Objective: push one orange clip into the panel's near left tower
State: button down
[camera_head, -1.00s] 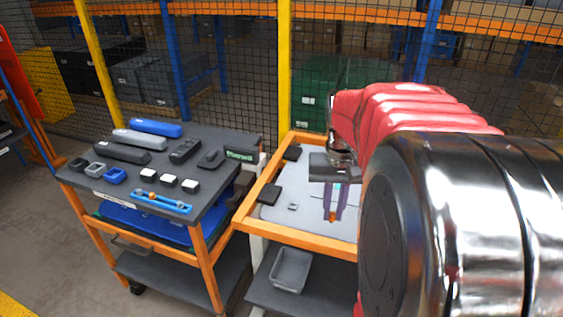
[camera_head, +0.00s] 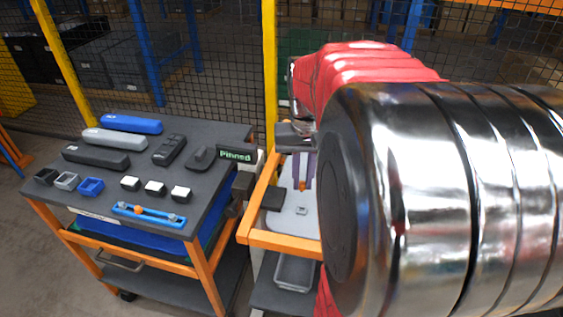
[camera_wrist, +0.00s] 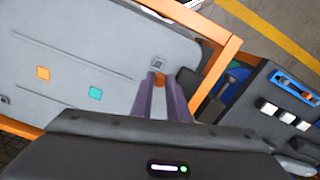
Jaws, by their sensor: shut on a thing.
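My gripper (camera_head: 303,187) shows in the head view over the grey panel, partly hidden by my arm. Its purple fingers are shut on an orange clip (camera_head: 303,186). The clip (camera_wrist: 159,80) also shows between the fingertips in the wrist view. The grey panel (camera_head: 281,221) lies in an orange frame. The clip appears apart from the tower. My arm hides the panel's right part in the head view.
A dark cart (camera_head: 203,205) at left holds handles, small blocks and a blue rail (camera_head: 149,216) with an orange piece. A sign reading "Pinned" (camera_head: 236,155) stands at its edge. An orange square (camera_wrist: 43,73) and a teal square (camera_wrist: 95,93) mark the panel.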

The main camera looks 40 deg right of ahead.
jog(key=shift+s+d+f, duration=0.1)
jog(key=shift+d, duration=0.1)
jog(key=shift+f, duration=0.15)
send_over(302, 212)
jog(key=shift+w+d+f, duration=0.15)
jog(key=shift+f, duration=1.2)
jog(key=shift+w+d+f, duration=0.15)
jog(key=shift+f, duration=1.2)
jog(key=shift+f, duration=1.25)
dwell(1.0)
dwell(0.4)
jog(key=c, duration=1.6)
grip_release()
jog(key=shift+c, duration=0.2)
notch_tip(302, 212, up, 14)
jog(key=shift+f, duration=0.1)
